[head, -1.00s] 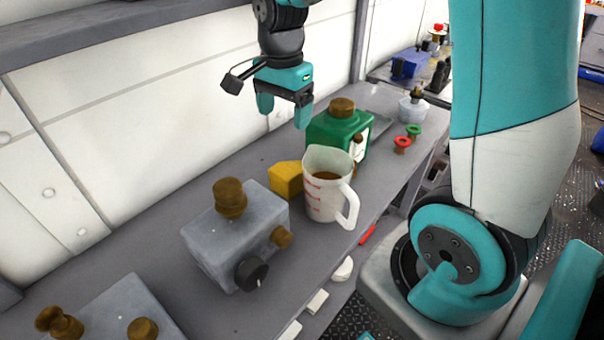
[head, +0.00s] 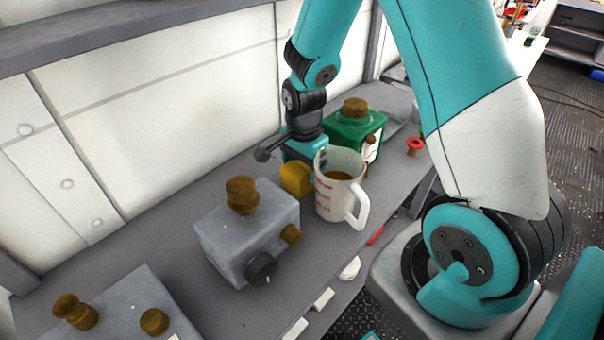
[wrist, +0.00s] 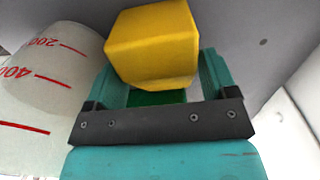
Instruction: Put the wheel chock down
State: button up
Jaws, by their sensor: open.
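The yellow wheel chock (head: 296,181) rests on the grey bench, just left of the measuring jug. My gripper (head: 303,158) is low behind it, with its fingertips mostly hidden by the chock and jug. In the wrist view the chock (wrist: 152,45) shows between the two teal fingers of my gripper (wrist: 163,75). The fingers are spread, with a visible gap beside the chock on the right; contact on the left is hard to tell.
The measuring jug (head: 338,190) with brown contents stands close to the chock. A green box (head: 348,130) with a brown cap is behind the jug. A grey box (head: 245,235) with brown knobs stands nearer. Bare bench (head: 160,225) lies along the wall to the left.

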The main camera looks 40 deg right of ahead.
jog(key=shift+f, duration=1.35)
jog(key=c, duration=0.9)
jog(key=shift+r, duration=0.1)
